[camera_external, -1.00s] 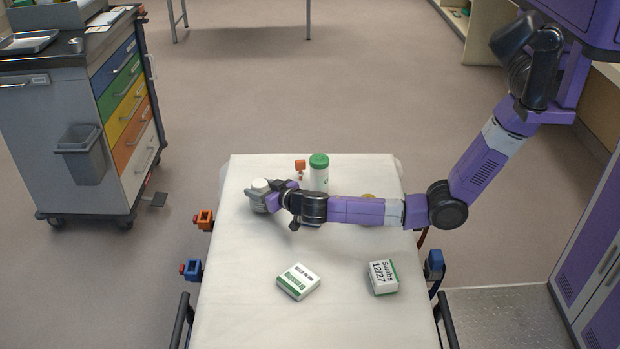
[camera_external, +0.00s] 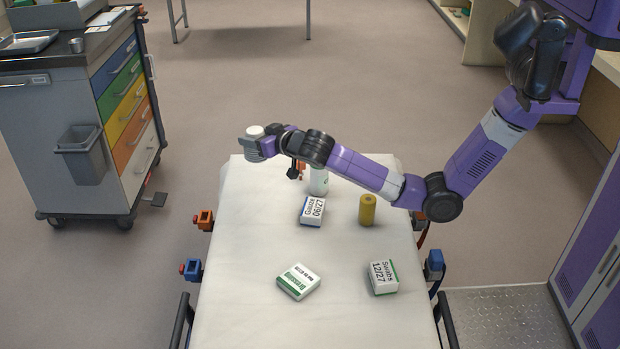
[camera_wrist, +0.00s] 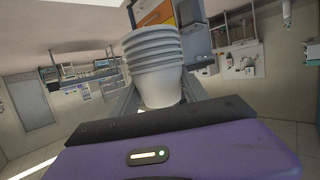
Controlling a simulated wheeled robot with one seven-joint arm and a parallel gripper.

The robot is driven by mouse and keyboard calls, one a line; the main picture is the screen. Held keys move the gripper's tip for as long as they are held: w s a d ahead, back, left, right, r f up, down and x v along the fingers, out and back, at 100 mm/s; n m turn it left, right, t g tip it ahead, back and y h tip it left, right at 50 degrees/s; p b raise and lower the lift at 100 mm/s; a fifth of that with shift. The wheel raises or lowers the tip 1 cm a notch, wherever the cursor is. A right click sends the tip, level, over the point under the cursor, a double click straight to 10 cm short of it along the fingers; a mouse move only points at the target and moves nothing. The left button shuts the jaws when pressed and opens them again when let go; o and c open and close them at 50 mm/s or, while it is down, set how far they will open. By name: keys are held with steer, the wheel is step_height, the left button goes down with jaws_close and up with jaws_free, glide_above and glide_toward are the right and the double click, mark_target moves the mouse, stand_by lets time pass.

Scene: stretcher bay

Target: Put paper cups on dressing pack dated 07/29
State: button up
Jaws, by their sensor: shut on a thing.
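My gripper (camera_external: 259,148) is shut on a nested stack of white paper cups (camera_external: 255,131) and holds it up over the far left end of the stretcher. A box marked "Gauze 06/27" (camera_external: 312,211) lies farther back. A box marked "Swabs 12/27" (camera_external: 383,277) is at the near right. I can read 07/29 on no box.
A yellow cylinder (camera_external: 367,210) stands right of the gauze box. A white bottle (camera_external: 319,184) stands behind the gauze box, its top hidden by my arm. The stretcher sheet (camera_external: 240,245) is clear at the left. A drawer trolley (camera_external: 60,110) stands on the floor at left.

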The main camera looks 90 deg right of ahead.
mark_target(250, 151)
steer(key=shift+n+t+y, duration=0.4)
steer(key=shift+n+y, duration=0.1)
steer(key=a, duration=0.1)
steer(key=s+a+f+p, duration=0.1)
steer(key=a, duration=0.1)
steer(key=a+f+p, duration=0.1)
steer(key=a, duration=0.1)
steer(key=shift+s+a, duration=0.1)
steer(key=shift+s, duration=0.1)
steer(key=s+a+r+n+t+y+p, duration=0.25)
steer(key=s+a+n+y, duration=0.2)
steer(key=a, duration=0.75)
steer(key=s+a+r+n+t+y+p, duration=0.15)
steer(key=s+a+r+n+y, duration=0.35)
steer(key=a, duration=0.8)
steer(key=shift+m+g+y, duration=0.3)
steer(key=shift+m+y, duration=0.05)
steer(key=shift+y, duration=0.1)
steer(key=shift+s+d+f+b, duration=0.15)
steer(key=shift+f+b, duration=0.25)
steer(key=shift+f, duration=3.35)
steer(key=shift+s+a+f+b, duration=0.15)
steer(key=shift+f+b, duration=0.25)
steer(key=shift+f, duration=3.3)
steer(key=shift+s+d+f+b, duration=0.15)
steer(key=shift+f+b, duration=0.25)
steer(key=shift+f, duration=3.35)
